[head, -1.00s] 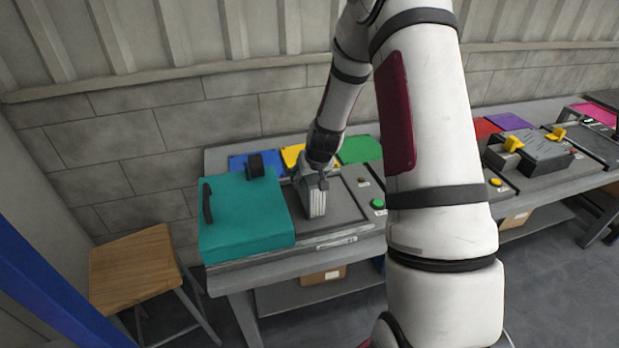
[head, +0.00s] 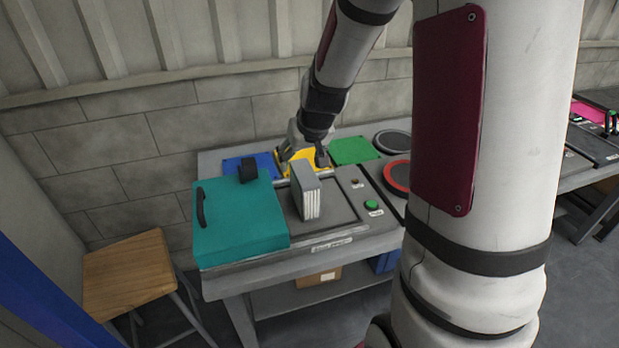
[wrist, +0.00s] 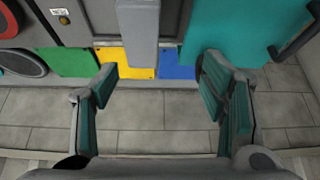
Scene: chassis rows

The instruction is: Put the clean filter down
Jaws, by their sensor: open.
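The clean filter (head: 305,191), a grey block with a white pleated edge, stands upright on the grey chassis panel (head: 339,212), right of the teal lid. In the wrist view the filter (wrist: 142,30) lies beyond and between my fingertips, apart from them. My gripper (head: 304,161) is open and empty, behind the filter towards the wall, over the yellow mat (head: 318,163). Its two teal-padded fingers are spread wide in the wrist view (wrist: 158,78). The filter's underside is hidden.
The teal lid (head: 238,222) with a black handle is left of the filter. Blue (head: 232,165) and green (head: 354,150) mats lie along the back. A green button (head: 371,204) and a red-ringed disc (head: 397,176) are to the right. A wooden stool (head: 128,270) stands left.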

